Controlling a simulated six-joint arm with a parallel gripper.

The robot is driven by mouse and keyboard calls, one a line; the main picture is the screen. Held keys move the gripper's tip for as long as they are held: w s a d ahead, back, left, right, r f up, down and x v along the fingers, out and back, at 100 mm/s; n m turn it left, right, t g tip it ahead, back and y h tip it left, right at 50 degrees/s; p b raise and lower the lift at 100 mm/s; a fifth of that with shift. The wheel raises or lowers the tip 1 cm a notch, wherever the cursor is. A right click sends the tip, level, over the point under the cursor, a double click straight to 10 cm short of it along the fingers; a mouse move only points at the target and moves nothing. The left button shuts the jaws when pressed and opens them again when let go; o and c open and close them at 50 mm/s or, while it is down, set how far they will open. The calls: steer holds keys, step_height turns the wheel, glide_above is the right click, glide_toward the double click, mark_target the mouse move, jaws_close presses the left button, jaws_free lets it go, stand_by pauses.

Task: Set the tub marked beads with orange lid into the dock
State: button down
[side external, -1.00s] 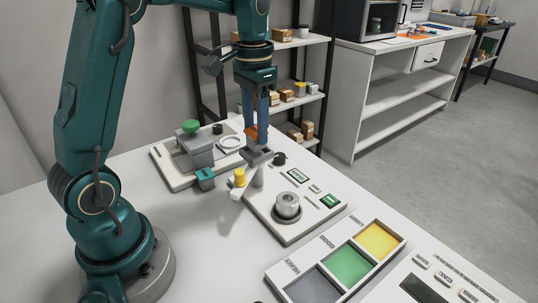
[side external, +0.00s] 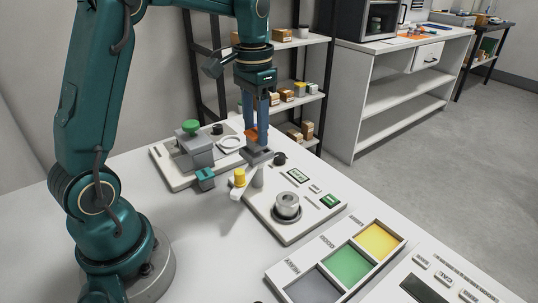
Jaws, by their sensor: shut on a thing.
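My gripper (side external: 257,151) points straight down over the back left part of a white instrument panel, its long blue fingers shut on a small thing. An orange patch (side external: 250,134), which looks like the lid of the tub, shows between the fingers. The rest of the tub is hidden by the fingers, and no marking can be read. A dark grey piece (side external: 257,156) sits at the fingertips, above a light grey post (side external: 257,177). I cannot tell whether it is the dock or part of what I hold, nor whether they touch.
The white panel (side external: 272,222) carries a round metal knob (side external: 288,205) and green displays. A grey device with a green knob (side external: 191,127) is behind. A three-colour tray (side external: 347,264) lies in front.

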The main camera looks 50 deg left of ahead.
steer(key=shift+f, duration=0.6)
steer(key=shift+c, duration=1.6)
jaws_free()
